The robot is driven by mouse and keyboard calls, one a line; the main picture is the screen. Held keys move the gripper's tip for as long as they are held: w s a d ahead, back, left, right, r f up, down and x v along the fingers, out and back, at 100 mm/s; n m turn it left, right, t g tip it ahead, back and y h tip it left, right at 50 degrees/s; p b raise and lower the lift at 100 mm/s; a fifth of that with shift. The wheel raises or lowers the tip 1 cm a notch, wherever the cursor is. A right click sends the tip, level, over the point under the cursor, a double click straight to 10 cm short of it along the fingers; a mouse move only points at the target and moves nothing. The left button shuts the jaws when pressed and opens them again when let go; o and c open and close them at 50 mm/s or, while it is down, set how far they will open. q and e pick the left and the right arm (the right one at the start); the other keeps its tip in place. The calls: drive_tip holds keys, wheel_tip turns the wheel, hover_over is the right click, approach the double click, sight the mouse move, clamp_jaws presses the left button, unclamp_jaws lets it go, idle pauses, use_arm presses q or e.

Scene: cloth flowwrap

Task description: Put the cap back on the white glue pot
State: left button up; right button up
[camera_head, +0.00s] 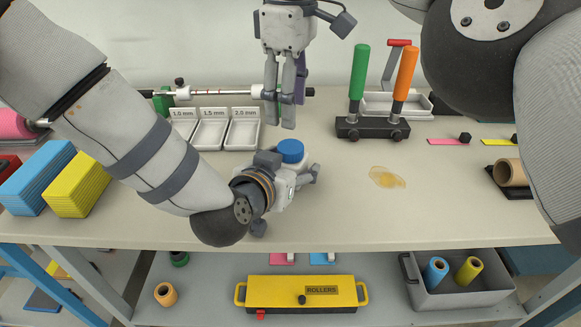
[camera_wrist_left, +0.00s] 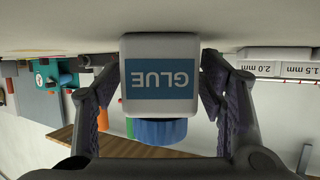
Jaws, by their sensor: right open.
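The white glue pot (camera_wrist_left: 160,100) has a blue GLUE label and stands on the bench. The left wrist view shows it inverted. Its blue cap (camera_head: 290,151) sits on top of the pot, and it also shows in the left wrist view (camera_wrist_left: 160,131). I cannot tell how tightly the cap is seated. My left gripper (camera_head: 296,183) is low at the bench with its fingers (camera_wrist_left: 160,88) shut on both sides of the pot. My right gripper (camera_head: 283,108) is above and behind the cap, pointing down, open and empty, apart from the cap.
An amber glue puddle (camera_head: 387,178) lies on the bench to the right. White labelled trays (camera_head: 209,134) stand behind left. A black stand (camera_head: 372,129) holds green and orange handled tools. Blue and yellow stacks (camera_head: 80,184) are at left. The bench's front middle right is clear.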

sight(290, 146)
use_arm(q)
clamp_jaws()
use_arm(e)
drive_tip(key=n, duration=1.3)
drive_tip(key=shift+f, duration=0.1)
wheel_tip(290, 146, down, 8)
drive_tip(key=shift+r, duration=0.1)
drive_tip(key=shift+c, duration=0.5)
